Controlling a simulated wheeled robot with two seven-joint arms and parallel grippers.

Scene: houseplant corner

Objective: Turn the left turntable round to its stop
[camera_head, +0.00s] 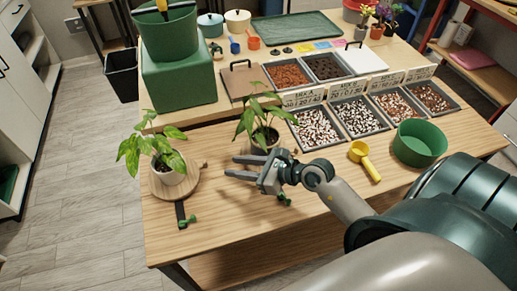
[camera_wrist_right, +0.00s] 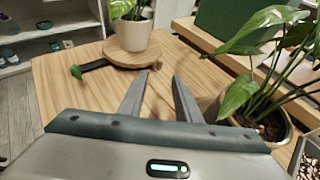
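The left turntable (camera_head: 205,172) is a round wooden disc at the table's left end, with a potted plant (camera_head: 168,172) standing on it. A dark bar (camera_head: 180,211) with a green knob (camera_head: 187,221) sticks out from its front side. The wrist view also shows this turntable (camera_wrist_right: 150,57), its bar (camera_wrist_right: 97,64) and green knob (camera_wrist_right: 76,71). My right gripper (camera_head: 233,166) is open and empty, to the right of the turntable and apart from it; its fingers (camera_wrist_right: 162,76) point towards the disc in the wrist view. My left gripper is not in view.
A second potted plant (camera_head: 262,134) stands just behind my right gripper; another green knob (camera_head: 284,199) shows beside the gripper. A yellow scoop (camera_head: 364,160), a green bowl (camera_head: 420,143) and pebble trays (camera_head: 316,128) lie to the right. The table front left is clear.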

